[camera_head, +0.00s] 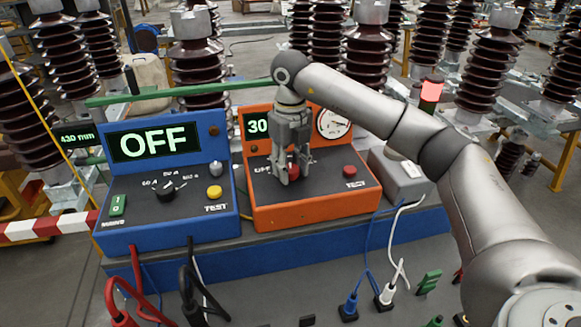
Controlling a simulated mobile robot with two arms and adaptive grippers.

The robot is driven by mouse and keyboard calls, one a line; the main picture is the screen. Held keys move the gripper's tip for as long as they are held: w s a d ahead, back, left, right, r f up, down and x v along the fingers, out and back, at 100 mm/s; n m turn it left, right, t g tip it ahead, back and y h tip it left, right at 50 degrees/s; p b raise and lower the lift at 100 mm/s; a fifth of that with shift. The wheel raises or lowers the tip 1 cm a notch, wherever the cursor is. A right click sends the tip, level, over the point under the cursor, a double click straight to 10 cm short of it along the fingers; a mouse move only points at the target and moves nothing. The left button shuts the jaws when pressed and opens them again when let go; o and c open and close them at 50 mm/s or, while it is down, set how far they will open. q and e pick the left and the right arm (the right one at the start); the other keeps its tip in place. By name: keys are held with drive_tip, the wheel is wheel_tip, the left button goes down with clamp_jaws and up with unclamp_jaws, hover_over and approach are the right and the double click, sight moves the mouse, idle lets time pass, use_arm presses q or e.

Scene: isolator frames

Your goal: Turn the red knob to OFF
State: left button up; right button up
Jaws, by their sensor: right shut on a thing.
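The red knob (293,172) is on the sloped front panel of the orange instrument box (317,215). My right gripper (291,176) reaches down over it and is shut on it, with a finger on each side. The fingers cover most of the knob, so I cannot tell where it points. Part of the panel lettering left of the knob is covered too. The green display (257,126) of the orange box reads "30", and the rest is hidden behind the gripper. My left gripper is not in view.
A blue instrument box (166,229) with an "OFF" display, a black knob (165,190) and a yellow button (214,192) stands at left. A red button (349,172) is right of the gripper. A grey box (402,178) stands further right. Cables and plugs lie in front.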

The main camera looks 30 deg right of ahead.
sight(291, 168)
drive_tip(key=n, duration=0.7)
drive_tip(key=shift+b, duration=0.4)
drive_tip(key=n, duration=0.6)
drive_tip(key=shift+n, duration=0.4)
drive_tip(key=o, duration=1)
drive_tip(key=shift+o, duration=0.2)
wheel_tip(291, 168, up, 12)
